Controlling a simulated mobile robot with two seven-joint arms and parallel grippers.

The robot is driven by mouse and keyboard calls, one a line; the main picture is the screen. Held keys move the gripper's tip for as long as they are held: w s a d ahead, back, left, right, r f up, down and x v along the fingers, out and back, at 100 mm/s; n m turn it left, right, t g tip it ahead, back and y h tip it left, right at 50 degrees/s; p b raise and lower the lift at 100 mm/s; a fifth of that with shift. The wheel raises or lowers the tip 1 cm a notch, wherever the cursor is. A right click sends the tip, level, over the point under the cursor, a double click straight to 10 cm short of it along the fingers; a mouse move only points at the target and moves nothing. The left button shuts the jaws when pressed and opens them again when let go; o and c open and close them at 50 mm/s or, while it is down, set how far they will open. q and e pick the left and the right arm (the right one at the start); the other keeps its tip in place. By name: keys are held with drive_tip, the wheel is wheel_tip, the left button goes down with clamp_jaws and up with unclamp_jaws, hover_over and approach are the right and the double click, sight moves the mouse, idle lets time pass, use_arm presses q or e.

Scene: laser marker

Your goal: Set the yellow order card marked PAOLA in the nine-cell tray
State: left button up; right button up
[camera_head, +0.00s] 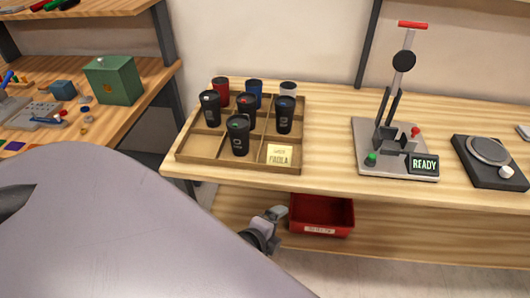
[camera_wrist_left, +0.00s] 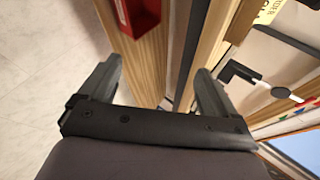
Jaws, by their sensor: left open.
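The yellow order card marked PAOLA (camera_head: 279,156) is in the front right cell of the nine-cell tray (camera_head: 222,166). I cannot tell whether it lies flat or leans. Part of a pale lettered card (camera_wrist_left: 268,10) shows at the top of the left wrist view. My left gripper (camera_head: 272,222) is in front of and below the table's front edge, apart from the card and tray. In the left wrist view its fingers (camera_wrist_left: 155,88) are wide apart with nothing between them. My right gripper is not in view.
Several lidded cups, such as a black one (camera_head: 238,136), stand in the tray. A red bin (camera_head: 321,214) sits on the lower shelf beside my left gripper. A press with a READY display (camera_head: 424,164) and a black scale (camera_head: 490,160) stand right. Bare tabletop (camera_head: 328,150) separates tray and press.

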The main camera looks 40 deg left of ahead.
use_arm(q)
drive_tip(key=s+d+f+n+h, duration=0.1)
drive_tip(key=s+d+n+h, duration=0.2)
drive_tip(key=s+n, duration=0.6)
drive_tip(key=d+n, duration=0.1)
drive_tip(key=n, duration=0.3)
drive_tip(key=shift+d+f+n, duration=0.15)
drive_tip(key=shift+f+n, duration=0.1)
drive_tip(key=shift+n, duration=0.15)
idle(1.1)
